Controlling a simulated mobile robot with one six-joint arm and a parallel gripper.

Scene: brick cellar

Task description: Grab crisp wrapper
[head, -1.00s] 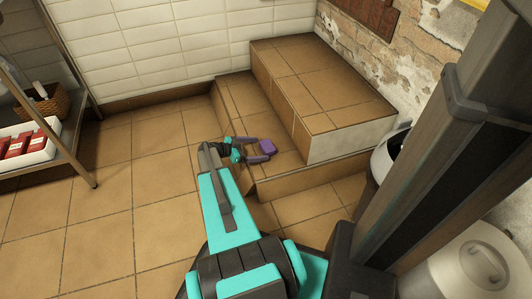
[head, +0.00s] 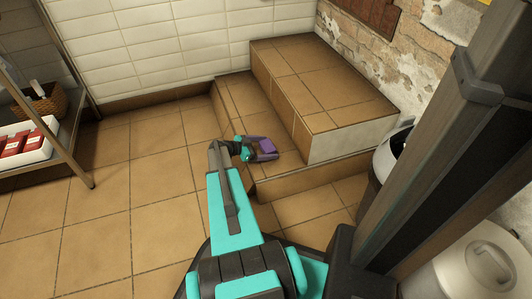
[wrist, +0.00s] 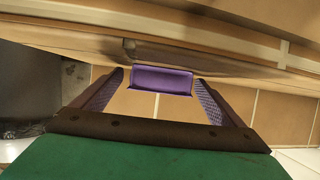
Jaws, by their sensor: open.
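The crisp wrapper is a small purple packet (head: 267,146) on the lower tiled step in the head view. In the wrist view the purple wrapper (wrist: 162,79) lies crosswise at the fingertips, with a finger on either side. My gripper (head: 262,151) is open and low over the step, right at the wrapper; in the wrist view the gripper (wrist: 159,84) has a gap to the wrapper on both sides. I cannot tell whether the wrapper is fully between the fingers or just past their tips.
The lower step (head: 237,96) meets a higher tiled step (head: 318,83) behind it. A metal rack (head: 70,150) with a white tray (head: 48,134) of red packets and a wicker basket (head: 45,103) stands at left. A lidded bin (head: 470,270) is at lower right. The floor at left is clear.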

